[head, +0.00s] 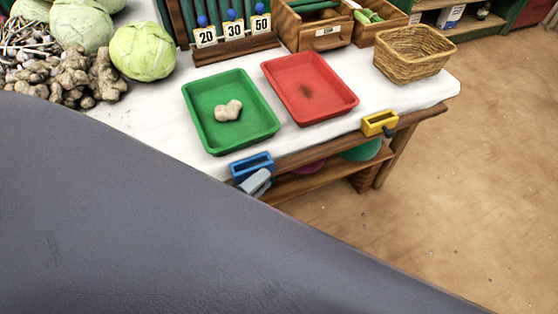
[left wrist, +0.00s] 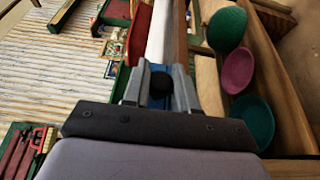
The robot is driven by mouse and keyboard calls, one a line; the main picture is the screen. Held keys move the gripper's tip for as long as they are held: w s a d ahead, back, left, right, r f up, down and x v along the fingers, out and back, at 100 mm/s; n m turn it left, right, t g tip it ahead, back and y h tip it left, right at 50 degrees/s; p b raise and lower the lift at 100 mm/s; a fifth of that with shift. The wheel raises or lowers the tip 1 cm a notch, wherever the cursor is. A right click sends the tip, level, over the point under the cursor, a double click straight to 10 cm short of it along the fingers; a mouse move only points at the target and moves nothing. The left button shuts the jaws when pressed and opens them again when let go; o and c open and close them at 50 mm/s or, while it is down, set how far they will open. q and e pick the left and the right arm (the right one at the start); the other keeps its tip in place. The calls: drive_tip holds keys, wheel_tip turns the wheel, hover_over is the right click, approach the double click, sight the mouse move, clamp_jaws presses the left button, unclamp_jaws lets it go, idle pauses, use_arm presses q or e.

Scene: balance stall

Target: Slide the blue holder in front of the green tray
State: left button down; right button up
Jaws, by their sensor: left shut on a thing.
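The blue holder (head: 252,166) sits on the table's front edge, just in front of the near side of the green tray (head: 199,124). A pale lumpy piece of ginger (head: 228,110) lies in the tray. My left gripper (head: 259,184) is at the front of the blue holder, shut on its knob. In the left wrist view a dark round knob (left wrist: 159,85) shows between the fingers, with a little of the blue holder behind, mostly hidden. My large grey arm covers the lower left of the head view. My right gripper is not in view.
A red tray (head: 335,107) stands right of the green one. A yellow holder (head: 375,122) with a dark knob is farther right along the same edge. A wicker basket (head: 413,62) is at the right end. Cabbages (head: 142,51) and ginger roots (head: 72,78) fill the left.

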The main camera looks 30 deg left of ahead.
use_arm(q)
drive_tip(key=shift+s+a, duration=0.1)
drive_tip(key=c, duration=1)
unclamp_jaws()
drive_tip(key=shift+o, duration=0.2)
drive_tip(key=v, duration=0.7)
